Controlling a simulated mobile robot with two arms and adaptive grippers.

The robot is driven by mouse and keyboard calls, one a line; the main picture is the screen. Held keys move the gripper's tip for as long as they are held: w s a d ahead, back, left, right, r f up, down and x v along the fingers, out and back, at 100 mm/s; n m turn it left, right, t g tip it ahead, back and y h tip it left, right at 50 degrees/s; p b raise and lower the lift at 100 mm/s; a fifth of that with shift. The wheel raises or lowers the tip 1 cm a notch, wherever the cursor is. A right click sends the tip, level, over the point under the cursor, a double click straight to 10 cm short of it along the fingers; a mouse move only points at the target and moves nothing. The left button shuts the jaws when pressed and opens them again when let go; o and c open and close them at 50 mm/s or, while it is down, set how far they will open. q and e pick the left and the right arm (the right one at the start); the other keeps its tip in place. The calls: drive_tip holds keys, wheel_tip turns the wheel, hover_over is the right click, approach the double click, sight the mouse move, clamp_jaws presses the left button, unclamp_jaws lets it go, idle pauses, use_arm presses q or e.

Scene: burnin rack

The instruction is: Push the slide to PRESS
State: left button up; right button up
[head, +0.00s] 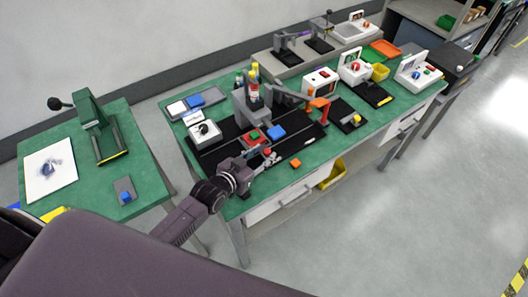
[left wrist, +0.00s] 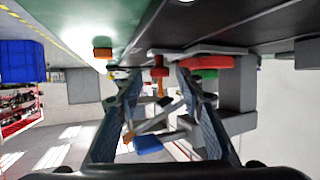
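The slide appears to be the red-and-green carriage (head: 253,136) on the black rail plate (head: 215,156) of the middle bench; it also shows at the right of the left wrist view (left wrist: 207,64). A small red knob (left wrist: 158,72) stands beside it. My left gripper (head: 264,159) is at the front edge of the plate, close to the carriage. In the left wrist view its fingers (left wrist: 158,84) are spread, with the knob between them in the picture; contact cannot be told. No PRESS lettering is legible. My right gripper is out of view.
A blue block (head: 276,132) sits right of the carriage, and a grey press column (head: 250,102) rises behind. An orange block (head: 295,163) lies near the bench's front edge. A white switch box (head: 204,132) stands left. Bare green bench top (head: 318,150) lies to the right.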

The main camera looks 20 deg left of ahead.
use_arm(q)
drive_tip(key=shift+w+d+f, duration=0.15)
drive_tip(key=shift+w+f, duration=0.1)
drive_tip(key=shift+w, duration=0.35)
clamp_jaws()
